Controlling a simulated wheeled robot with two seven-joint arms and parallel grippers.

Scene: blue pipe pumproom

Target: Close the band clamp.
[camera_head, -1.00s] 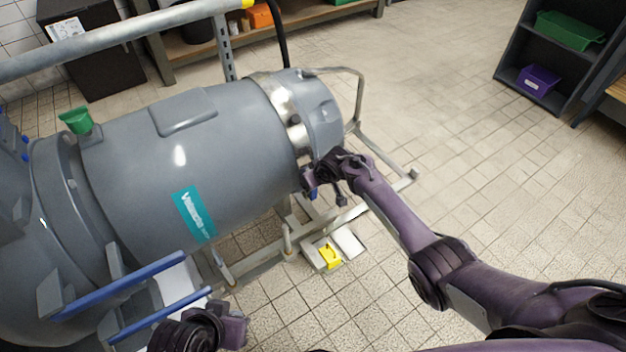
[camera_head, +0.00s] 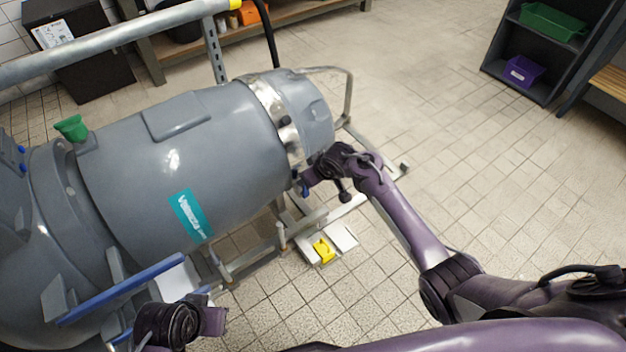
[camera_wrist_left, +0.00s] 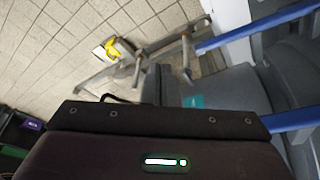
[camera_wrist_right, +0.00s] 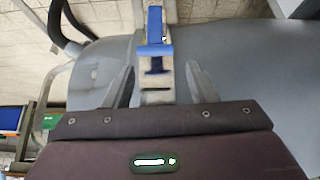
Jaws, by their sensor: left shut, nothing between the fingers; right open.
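The band clamp (camera_head: 276,110) is a shiny silver band around the grey tank near its right end. Its blue-tipped latch lever (camera_wrist_right: 156,50) stands out from a metal bracket (camera_wrist_right: 155,90) in the right wrist view. My right gripper (camera_head: 304,182) is at the lower side of the band. Its two fingers (camera_wrist_right: 158,87) are open, one on each side of the bracket; I cannot tell whether they touch it. My left gripper (camera_head: 218,320) is shut and empty, low in front of the tank and away from the clamp.
The grey tank (camera_head: 220,150) rests on a metal frame (camera_head: 250,262) with blue rails (camera_head: 120,288). A yellow object (camera_head: 324,250) lies low by the frame. A dark shelf (camera_head: 520,60) stands at the far right. The tiled floor between is clear.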

